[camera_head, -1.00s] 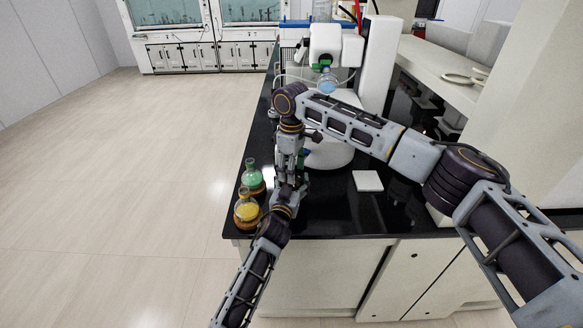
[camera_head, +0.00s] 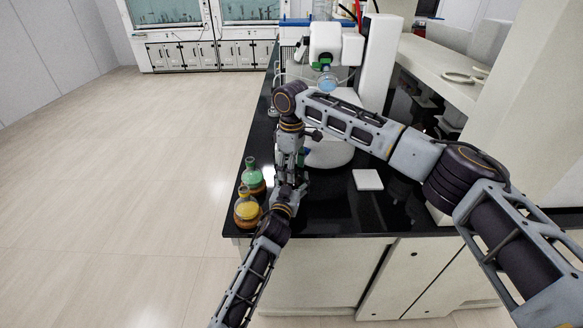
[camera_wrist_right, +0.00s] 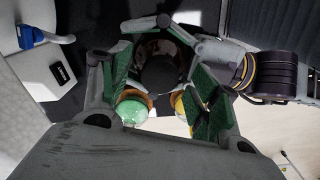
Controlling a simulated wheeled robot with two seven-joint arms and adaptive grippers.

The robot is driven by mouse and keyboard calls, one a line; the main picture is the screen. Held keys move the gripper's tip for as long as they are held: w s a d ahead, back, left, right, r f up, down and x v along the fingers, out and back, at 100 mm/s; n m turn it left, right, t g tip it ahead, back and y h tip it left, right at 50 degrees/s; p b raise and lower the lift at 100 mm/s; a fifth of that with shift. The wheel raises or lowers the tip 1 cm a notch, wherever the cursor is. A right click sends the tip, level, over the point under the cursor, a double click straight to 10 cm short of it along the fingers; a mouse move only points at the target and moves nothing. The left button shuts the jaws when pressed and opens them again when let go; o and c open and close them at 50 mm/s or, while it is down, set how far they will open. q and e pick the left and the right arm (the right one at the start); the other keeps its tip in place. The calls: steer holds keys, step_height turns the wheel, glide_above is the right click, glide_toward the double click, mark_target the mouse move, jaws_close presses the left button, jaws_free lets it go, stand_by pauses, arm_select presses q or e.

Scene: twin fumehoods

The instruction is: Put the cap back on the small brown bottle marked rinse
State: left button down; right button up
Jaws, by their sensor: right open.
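In the right wrist view, a dark round top, seemingly the cap (camera_wrist_right: 159,72), lies between the spread green-padded fingers of my right gripper (camera_wrist_right: 160,92). Darker brownish surfaces show behind it; I cannot make out the rinse mark or whether the cap sits on a bottle neck. In the head view my right gripper (camera_head: 290,160) points down over the bench's left side and is open. My left gripper (camera_head: 287,190) meets it from below at the same spot. Its fingers and anything between them are hidden. The small brown bottle is not clearly visible in the head view.
A flask with a green top (camera_head: 252,177) and one with a yellow top (camera_head: 246,209) stand near the black bench's (camera_head: 330,218) left edge, close beside my grippers. A white square pad (camera_head: 368,180) lies to the right. A white apparatus (camera_head: 326,45) stands behind.

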step_height(320, 180, up, 12)
stand_by(0.9)
arm_select(q)
steer(key=shift+c, duration=0.6)
jaws_free()
steer(key=shift+s, duration=0.1)
steer(key=shift+v, duration=5.9)
arm_select(e)
steer(key=shift+r, duration=0.1)
